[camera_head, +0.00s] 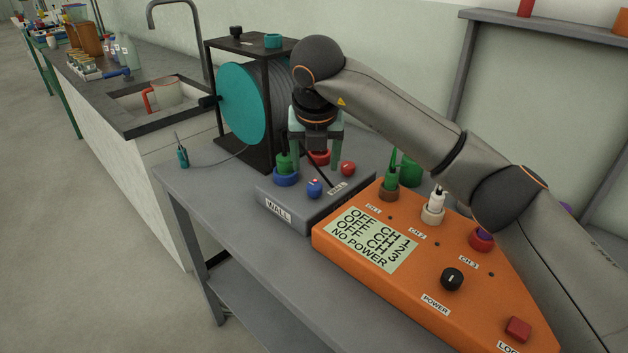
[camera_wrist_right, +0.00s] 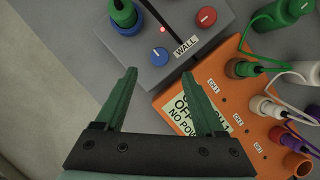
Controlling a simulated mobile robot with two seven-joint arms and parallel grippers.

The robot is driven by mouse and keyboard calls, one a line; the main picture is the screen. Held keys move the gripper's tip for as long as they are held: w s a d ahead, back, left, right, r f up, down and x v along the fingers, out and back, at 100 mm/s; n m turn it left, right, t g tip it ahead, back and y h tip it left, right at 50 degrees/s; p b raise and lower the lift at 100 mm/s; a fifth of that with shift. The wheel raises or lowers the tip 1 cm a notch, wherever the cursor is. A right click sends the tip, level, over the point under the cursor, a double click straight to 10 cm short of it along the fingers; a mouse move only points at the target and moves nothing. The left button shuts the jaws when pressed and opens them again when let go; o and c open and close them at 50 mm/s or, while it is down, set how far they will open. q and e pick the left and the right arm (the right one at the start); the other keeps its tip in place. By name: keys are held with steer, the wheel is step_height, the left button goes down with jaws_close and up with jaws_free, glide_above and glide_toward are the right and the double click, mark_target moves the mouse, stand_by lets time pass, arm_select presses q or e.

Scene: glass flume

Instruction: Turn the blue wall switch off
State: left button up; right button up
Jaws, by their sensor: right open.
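My left gripper is not in view.
A green plug in a blue socket (camera_head: 286,177) stands close left of the switch. An orange box (camera_head: 405,235) with plugs sits at the right; its display reads OFF for its channels and NO POWER. A teal reel (camera_head: 243,103) stands behind. The table's left part is mostly clear.

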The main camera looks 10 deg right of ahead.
mark_target(314, 186)
steer(key=x, duration=0.8)
steer(key=shift+a, duration=0.1)
steer(key=shift+c, duration=0.2)
jaws_close()
